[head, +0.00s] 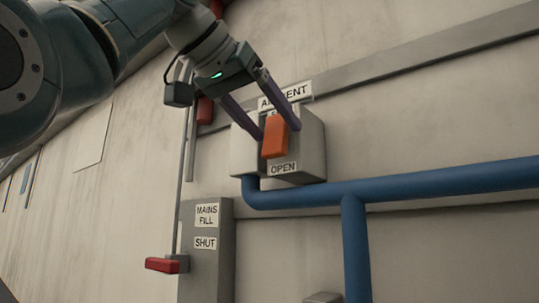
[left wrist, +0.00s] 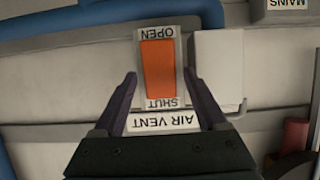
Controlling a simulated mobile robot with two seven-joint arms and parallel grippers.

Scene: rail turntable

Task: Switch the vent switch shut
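The vent switch (head: 275,137) is an orange rocker on a grey box (head: 312,150) on the wall, under an AIR VENT label that is partly hidden in the head view. An OPEN label (head: 283,168) sits below the rocker. In the left wrist view the rocker (left wrist: 158,69) appears upside down, with OPEN at the top and SHUT at the bottom. My left gripper (head: 277,130) is open, its two dark fingers on either side of the switch. It also shows in the left wrist view (left wrist: 160,82), empty. I cannot tell whether the fingers touch anything. My right gripper is not in view.
A blue pipe (head: 430,184) runs right from below the switch box, with a branch going down. A MAINS FILL box (head: 207,265) with a red-handled lever (head: 162,265) is at lower left. A grey rail (head: 420,62) crosses the wall at upper right.

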